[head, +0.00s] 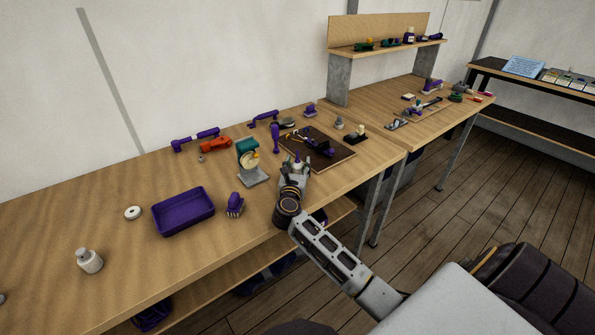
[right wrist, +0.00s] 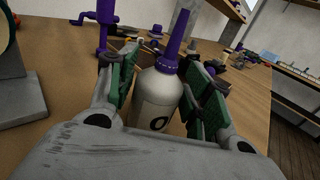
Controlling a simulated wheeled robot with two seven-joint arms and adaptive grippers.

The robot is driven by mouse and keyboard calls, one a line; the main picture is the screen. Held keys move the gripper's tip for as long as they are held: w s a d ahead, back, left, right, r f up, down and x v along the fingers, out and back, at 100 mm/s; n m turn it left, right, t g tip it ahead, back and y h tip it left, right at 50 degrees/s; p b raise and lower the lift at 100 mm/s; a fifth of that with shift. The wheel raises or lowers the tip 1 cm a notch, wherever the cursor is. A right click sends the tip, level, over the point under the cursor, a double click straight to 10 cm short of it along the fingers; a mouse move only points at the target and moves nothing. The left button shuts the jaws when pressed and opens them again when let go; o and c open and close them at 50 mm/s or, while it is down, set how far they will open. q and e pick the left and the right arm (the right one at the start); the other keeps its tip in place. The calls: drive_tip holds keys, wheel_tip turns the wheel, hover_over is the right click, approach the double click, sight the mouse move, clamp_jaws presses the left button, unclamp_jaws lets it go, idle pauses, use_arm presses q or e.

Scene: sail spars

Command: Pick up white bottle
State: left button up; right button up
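A white bottle with a purple nozzle (right wrist: 158,95) stands upright between the fingers of my right gripper in the right wrist view. My right gripper (right wrist: 160,88) has its green-padded fingers spread on either side of the bottle, with a narrow gap showing at the right pad. In the head view my right gripper (head: 296,168) is at the front edge of the workbench, and the bottle's purple tip (head: 297,157) shows just past it; most of the bottle is hidden there. My left gripper is not in view.
A green and grey stand (head: 252,178) is left of my right gripper, with a purple tray (head: 183,212) farther left. A dark board (head: 335,155) with parts lies behind. A whitish jar (head: 89,261) stands at far left. The front left of the workbench is mostly clear.

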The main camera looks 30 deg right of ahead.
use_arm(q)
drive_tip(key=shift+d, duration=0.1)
use_arm(e)
drive_tip(key=c, duration=0.6)
drive_tip(key=shift+r, duration=0.1)
drive_tip(key=shift+c, duration=0.2)
drive_tip(key=shift+r, duration=0.7)
wheel_tip(320, 180, up, 7)
drive_tip(key=shift+f+p, duration=0.1)
drive_tip(key=shift+p, duration=0.25)
drive_tip(key=shift+r, duration=0.8)
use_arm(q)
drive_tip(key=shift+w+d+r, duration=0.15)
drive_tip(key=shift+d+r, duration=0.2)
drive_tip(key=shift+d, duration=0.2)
